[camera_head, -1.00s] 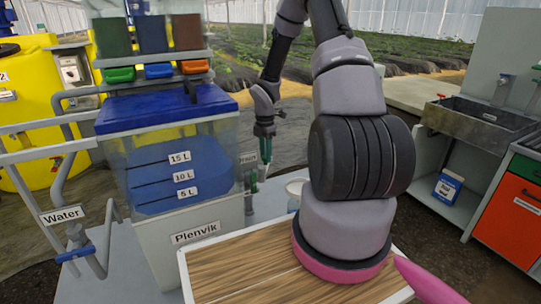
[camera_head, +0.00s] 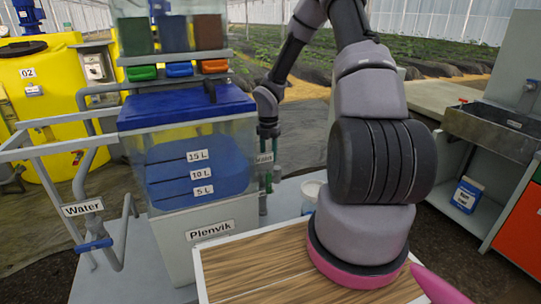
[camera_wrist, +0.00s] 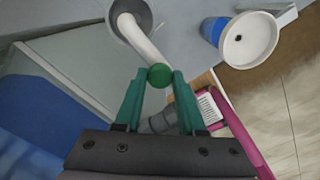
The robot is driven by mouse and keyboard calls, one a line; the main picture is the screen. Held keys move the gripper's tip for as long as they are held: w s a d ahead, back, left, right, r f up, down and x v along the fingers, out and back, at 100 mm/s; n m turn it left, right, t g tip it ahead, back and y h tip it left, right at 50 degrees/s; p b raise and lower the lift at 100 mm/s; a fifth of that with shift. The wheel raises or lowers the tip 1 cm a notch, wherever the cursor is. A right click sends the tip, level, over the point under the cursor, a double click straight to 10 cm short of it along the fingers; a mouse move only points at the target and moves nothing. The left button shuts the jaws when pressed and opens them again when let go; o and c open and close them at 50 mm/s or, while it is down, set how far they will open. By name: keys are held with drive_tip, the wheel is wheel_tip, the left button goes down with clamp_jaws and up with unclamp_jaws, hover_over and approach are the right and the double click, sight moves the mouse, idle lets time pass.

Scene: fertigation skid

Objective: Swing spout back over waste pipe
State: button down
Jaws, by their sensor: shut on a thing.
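In the wrist view, my gripper (camera_wrist: 158,80) is shut on a round green knob (camera_wrist: 160,75), with one green finger on each side. A white curved spout (camera_wrist: 143,40) runs from the knob toward the grey round waste pipe (camera_wrist: 146,10) at the top. Its far end appears over the pipe's opening; I cannot judge the height between them. The spout is not clearly visible there.
The clear tank (camera_head: 205,150) with a blue lid stands left of my gripper. A white and blue cup (camera_wrist: 248,40) is right of the waste pipe in the wrist view. A wooden-topped surface (camera_head: 260,268) lies in front, and a sink (camera_head: 495,130) is at right.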

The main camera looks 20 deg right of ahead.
drive_tip(key=shift+a, duration=0.25)
drive_tip(key=c, duration=0.5)
unclamp_jaws()
drive_tip(key=shift+r, duration=0.1)
wheel_tip(320, 180, up, 11)
idle(0.4)
